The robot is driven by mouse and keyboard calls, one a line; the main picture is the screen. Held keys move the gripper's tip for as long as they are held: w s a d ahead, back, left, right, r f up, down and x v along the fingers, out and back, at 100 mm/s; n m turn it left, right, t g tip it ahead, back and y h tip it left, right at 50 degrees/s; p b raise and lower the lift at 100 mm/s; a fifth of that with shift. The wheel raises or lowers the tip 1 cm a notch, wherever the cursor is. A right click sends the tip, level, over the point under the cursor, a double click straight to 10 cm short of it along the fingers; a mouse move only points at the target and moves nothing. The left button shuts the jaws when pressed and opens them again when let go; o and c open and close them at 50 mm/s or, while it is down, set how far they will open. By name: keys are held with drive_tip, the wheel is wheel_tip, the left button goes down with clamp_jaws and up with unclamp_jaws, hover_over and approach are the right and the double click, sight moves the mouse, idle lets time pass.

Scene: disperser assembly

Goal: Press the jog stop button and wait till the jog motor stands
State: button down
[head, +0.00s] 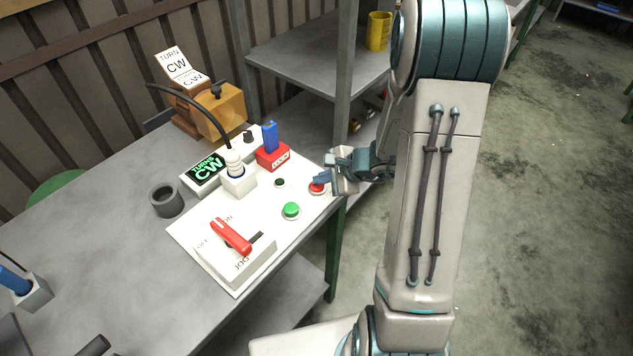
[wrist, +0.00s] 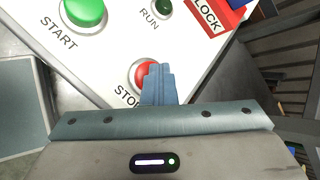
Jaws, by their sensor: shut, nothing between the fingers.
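The red stop button (head: 316,189) sits at the right edge of the white panel (head: 262,214), and it also shows in the wrist view (wrist: 143,75) beside the word STOP. My gripper (head: 321,177) is shut and empty, with its blue fingertips over the button. In the wrist view the fingers (wrist: 157,80) cover part of the button. I cannot tell whether they touch it or push it in. The round RUN lamp (head: 279,183) looks dark. No jog motor can be made out for certain.
The green start button (head: 291,210) is left of the stop button. The JOG box (head: 236,252) has a red lever (head: 231,236). A red LOCK block (head: 272,157) with a blue handle stands behind. A dark ring (head: 166,200) lies on the table.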

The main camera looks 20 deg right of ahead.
sight(322, 186)
drive_tip(key=shift+r+p, duration=0.55)
drive_tip(key=shift+r, duration=0.5)
drive_tip(key=shift+r+p, duration=1.6)
drive_tip(key=shift+r, duration=0.85)
